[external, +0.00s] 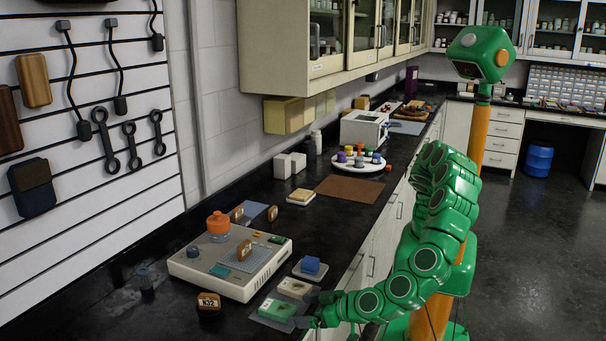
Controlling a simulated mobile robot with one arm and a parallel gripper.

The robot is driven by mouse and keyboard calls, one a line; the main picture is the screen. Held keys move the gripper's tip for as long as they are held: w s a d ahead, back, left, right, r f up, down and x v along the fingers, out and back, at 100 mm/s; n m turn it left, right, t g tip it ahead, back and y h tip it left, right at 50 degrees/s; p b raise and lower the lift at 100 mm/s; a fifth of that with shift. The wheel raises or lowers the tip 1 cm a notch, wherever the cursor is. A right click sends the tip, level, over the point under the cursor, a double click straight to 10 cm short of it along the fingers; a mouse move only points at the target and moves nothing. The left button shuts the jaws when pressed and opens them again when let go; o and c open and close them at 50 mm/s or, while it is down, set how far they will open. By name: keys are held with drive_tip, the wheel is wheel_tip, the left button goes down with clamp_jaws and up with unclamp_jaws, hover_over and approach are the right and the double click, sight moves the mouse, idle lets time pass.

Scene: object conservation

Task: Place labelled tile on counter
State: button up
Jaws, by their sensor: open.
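A brown tile with a white label (208,300) stands on a dark round base on the black counter (165,317), near the front left. Another brown labelled tile (245,250) stands on the grey pad of a beige device. Two more brown tiles (237,214) and (272,213) stand behind the device by a blue sheet. I cannot tell which tile the task means.
A blue block (310,265) sits on a pale pad. Farther back are white boxes (283,166), a brown mat (349,187), and a round white tray of jars (342,167). Tools hang on the left wall.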

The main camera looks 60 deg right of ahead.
sight(275, 306)
drive_tip(key=shift+w+d+r, duration=0.2)
drive_tip(key=shift+w+r, duration=0.05)
drive_tip(key=shift+w, duration=0.1)
drive_tip(key=shift+w+d, duration=0.1)
drive_tip(key=shift+d, duration=0.05)
drive_tip(key=shift+x, duration=4)
drive_tip(key=shift+c, duration=0.3)
